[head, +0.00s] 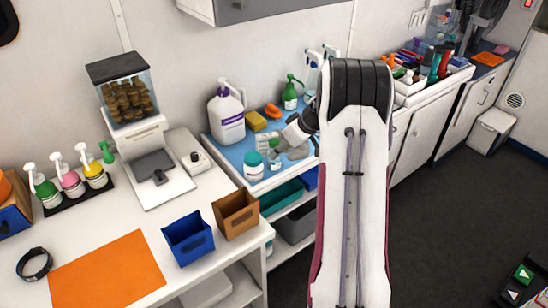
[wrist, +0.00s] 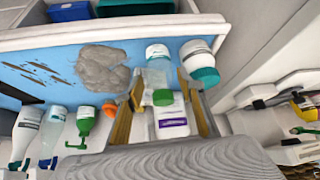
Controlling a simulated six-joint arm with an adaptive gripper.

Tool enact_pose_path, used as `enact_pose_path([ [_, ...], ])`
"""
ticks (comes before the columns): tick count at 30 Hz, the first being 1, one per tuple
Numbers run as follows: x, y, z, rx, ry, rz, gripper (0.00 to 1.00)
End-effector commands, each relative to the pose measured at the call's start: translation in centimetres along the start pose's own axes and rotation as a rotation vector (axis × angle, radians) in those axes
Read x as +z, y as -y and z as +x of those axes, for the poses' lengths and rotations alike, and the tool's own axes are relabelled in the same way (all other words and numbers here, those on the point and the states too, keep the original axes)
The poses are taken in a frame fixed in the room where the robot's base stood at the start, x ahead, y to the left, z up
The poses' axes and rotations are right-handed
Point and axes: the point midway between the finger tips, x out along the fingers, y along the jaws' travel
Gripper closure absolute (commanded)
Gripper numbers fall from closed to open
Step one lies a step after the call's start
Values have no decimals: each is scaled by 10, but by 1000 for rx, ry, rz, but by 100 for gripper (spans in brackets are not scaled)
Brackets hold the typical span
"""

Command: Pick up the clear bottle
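The clear bottle (wrist: 158,74), see-through with a pale label and a teal-green cap, stands between my gripper's fingertips in the wrist view. My gripper (wrist: 160,83) looks open, its two fingers on either side of the bottle with small gaps showing. In the head view my gripper (head: 280,148) is low over the blue mat, and its tips are partly hidden among the small containers. The clear bottle (head: 275,161) seems to be the one just in front of it there. Contact cannot be told.
A white jar with a teal lid (wrist: 200,60) stands close beside one finger. A grey crumpled lump (wrist: 102,66) lies on the other side. A large white jug (head: 227,118) and yellow sponge (head: 254,120) are behind.

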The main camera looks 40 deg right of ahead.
Motion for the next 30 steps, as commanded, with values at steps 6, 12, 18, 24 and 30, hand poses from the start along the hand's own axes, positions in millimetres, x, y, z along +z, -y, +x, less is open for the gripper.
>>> enact_pose_path([
  [6,0,0,15,0,0,-1,62],
  [12,0,0,17,1,0,-1,62],
  [18,0,0,18,0,0,-1,62],
  [24,0,0,28,-1,1,-1,62],
  [30,1,-1,48,-1,1,0,62],
])
